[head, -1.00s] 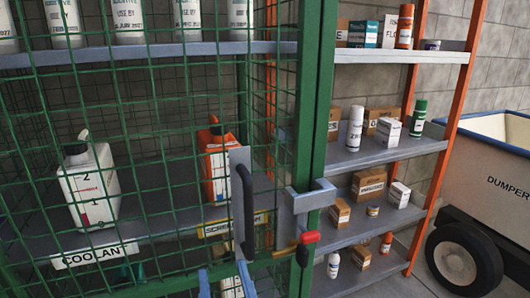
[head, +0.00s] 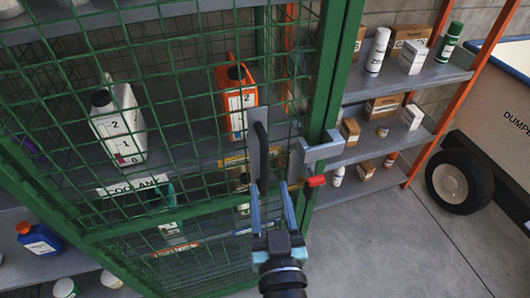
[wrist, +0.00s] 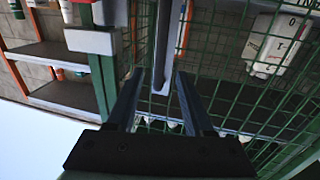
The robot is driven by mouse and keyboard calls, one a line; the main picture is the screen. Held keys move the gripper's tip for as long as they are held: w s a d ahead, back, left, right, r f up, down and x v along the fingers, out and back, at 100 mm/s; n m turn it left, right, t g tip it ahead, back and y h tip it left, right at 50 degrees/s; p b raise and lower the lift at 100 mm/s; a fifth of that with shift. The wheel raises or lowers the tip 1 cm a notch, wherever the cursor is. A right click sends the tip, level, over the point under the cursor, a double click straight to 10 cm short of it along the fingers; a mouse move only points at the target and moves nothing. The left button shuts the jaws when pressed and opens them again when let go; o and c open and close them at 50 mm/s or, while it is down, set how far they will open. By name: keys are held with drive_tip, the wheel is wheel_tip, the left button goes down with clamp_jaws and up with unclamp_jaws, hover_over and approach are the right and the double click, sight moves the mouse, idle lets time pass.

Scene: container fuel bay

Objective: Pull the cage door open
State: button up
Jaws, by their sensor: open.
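The cage door (head: 190,90) is green wire mesh in a green frame and looks shut in the head view. Its dark upright pull handle (head: 262,150) stands on a grey plate near the door's right edge. A grey latch bracket (head: 322,148) and a red-tipped lever (head: 316,181) sit just right of it. My gripper (head: 271,190) is open at the handle's lower end. In the wrist view my gripper (wrist: 160,75) has its two fingers apart, pointing at the grey plate and dark handle (wrist: 184,30). Whether the handle lies fully between the fingers is unclear.
Behind the mesh stand a white coolant jug (head: 118,125) and an orange jug (head: 237,100). Open shelves (head: 420,75) with boxes and bottles are to the right. A dumper (head: 500,110) with a black wheel stands far right. The floor (head: 400,250) in front is clear.

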sight(265, 165)
drive_tip(key=w, duration=0.2)
drive_tip(key=w+p, duration=0.1)
drive_tip(key=w, duration=0.2)
drive_tip(key=w+a+p, duration=0.1)
drive_tip(key=w, duration=0.2)
drive_tip(key=shift+w, duration=0.25)
drive_tip(key=shift+c, duration=0.2)
clamp_jaws()
idle(0.9)
